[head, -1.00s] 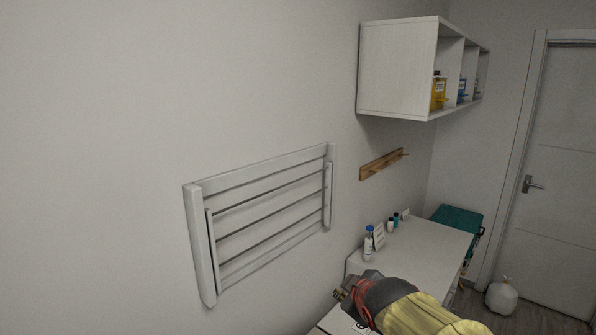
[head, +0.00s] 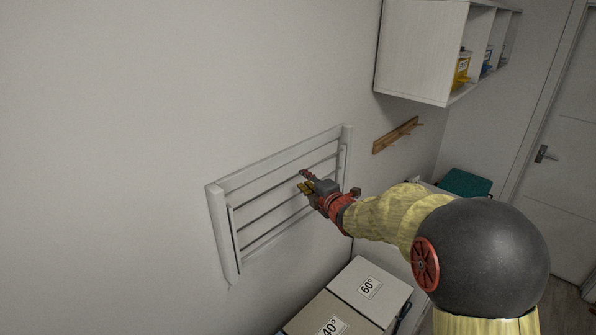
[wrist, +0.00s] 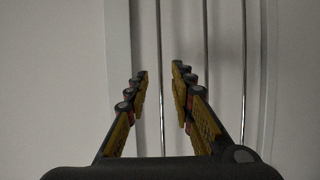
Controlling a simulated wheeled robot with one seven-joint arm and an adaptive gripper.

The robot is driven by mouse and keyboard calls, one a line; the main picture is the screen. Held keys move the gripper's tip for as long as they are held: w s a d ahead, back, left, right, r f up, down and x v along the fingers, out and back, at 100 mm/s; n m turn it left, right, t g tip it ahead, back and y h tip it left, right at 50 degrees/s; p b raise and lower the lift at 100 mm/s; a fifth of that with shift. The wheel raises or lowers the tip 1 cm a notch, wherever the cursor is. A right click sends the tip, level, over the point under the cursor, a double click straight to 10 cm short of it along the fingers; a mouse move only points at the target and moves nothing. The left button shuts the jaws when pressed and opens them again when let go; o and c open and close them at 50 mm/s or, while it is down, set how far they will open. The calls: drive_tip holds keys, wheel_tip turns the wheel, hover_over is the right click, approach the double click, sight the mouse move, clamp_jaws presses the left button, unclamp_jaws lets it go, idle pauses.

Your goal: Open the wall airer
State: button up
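The wall airer (head: 222,232) is a white frame with several thin horizontal rods, folded flat against the wall. My gripper (head: 303,181) is in front of its upper right half, just below the top rail (head: 275,168). In the wrist view the airer (wrist: 118,40) appears turned, with its rods upright. There my gripper (wrist: 159,74) is open, and one rod (wrist: 158,40) passes through the gap between its fingertips. The fingers look apart from the rod; whether they reach as deep as the rod I cannot tell. My arm hides part of the airer's lower right.
Boxes labelled 60° (head: 368,287) and 40° (head: 333,326) stand below the airer. A white cubby shelf (head: 420,50) hangs at upper right, above a wooden peg rail (head: 397,135). A door (head: 565,150) is at far right. The wall left of the airer is bare.

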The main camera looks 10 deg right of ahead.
sight(298, 174)
drive_tip(key=p+x, duration=0.1)
drive_tip(key=x, duration=0.5)
drive_tip(key=shift+w+f, duration=0.15)
drive_tip(key=shift+w, duration=0.1)
drive_tip(key=shift+c, duration=0.4)
clamp_jaws()
idle(0.4)
